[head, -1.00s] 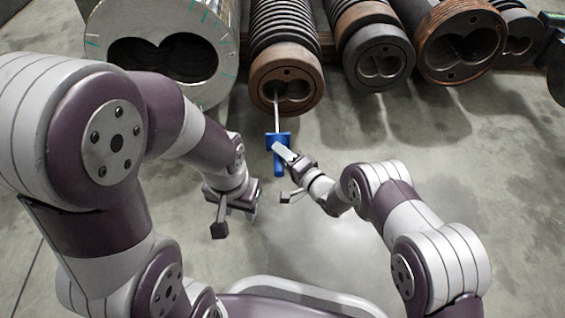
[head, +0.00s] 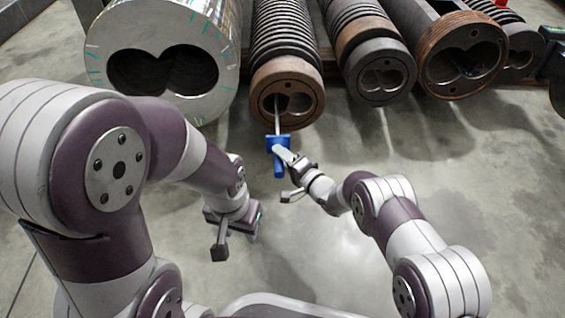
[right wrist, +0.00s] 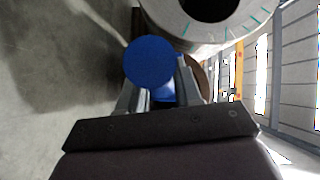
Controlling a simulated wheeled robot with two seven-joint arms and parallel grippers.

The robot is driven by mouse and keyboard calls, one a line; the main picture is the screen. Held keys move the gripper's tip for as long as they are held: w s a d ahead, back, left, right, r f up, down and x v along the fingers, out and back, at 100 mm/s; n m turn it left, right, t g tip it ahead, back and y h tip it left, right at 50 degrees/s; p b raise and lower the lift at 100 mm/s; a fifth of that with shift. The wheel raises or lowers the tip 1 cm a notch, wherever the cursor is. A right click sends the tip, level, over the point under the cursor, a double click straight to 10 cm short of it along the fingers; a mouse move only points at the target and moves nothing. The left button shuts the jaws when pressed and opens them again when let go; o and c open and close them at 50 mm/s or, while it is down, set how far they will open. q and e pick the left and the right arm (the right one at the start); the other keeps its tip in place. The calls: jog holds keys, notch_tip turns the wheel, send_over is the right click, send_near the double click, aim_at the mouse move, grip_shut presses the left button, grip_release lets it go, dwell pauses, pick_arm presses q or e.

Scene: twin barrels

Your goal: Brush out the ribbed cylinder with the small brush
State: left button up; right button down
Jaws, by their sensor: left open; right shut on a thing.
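The ribbed cylinder (head: 283,40) lies on the floor at the top middle of the head view, its brown end face (head: 306,112) with two joined bores turned towards me. The small brush has a blue handle (head: 278,165) and a thin rod that enters the left bore; its bristles are hidden. My right gripper (head: 285,175) is shut on the handle, just in front of the cylinder. In the right wrist view the handle's round blue end (right wrist: 150,62) sits between the fingers. My left gripper (head: 238,236) is open and empty above the floor, lower left of the brush.
A big pale metal barrel (head: 215,60) lies to the left of the ribbed cylinder. A grey-faced barrel (head: 383,98), a brown-rimmed barrel (head: 435,75) and a smaller dark one (head: 520,75) lie to the right. Open concrete floor (head: 420,150) lies in front.

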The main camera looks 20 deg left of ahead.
aim_at(282, 145)
jog(key=shift+w+a+f+b, duration=0.15)
jog(key=shift+w+a+b, duration=0.05)
jog(key=shift+w+b, duration=0.55)
jog(key=shift+w+a+r, duration=0.1)
jog(key=shift+w+a, duration=0.1)
jog(key=shift+w, duration=0.35)
jog(key=shift+w+a+r, duration=0.1)
jog(key=shift+w+a, duration=0.05)
jog(key=shift+w, duration=0.35)
